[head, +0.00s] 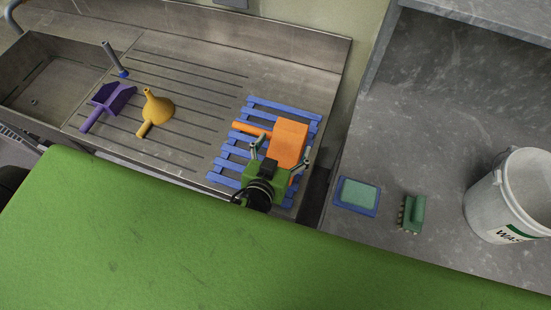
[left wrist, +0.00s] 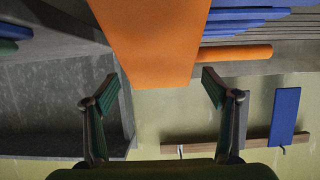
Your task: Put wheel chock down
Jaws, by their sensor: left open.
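The orange wheel chock (head: 291,138) with its orange bar-like handle (head: 251,129) rests on the blue slatted rack (head: 284,104) at the right end of the steel drainboard. My left gripper (head: 281,150) is open at the near side of the chock, one finger towards each side of it. In the left wrist view the chock (left wrist: 153,40) comes down from the top between the open left fingers (left wrist: 160,76), with gaps on both sides. The chock's underside is hidden. My right gripper is not in view.
On the grey counter at right are a blue-rimmed pad (head: 357,195), a green brush (head: 413,212) and a white pail (head: 505,197).

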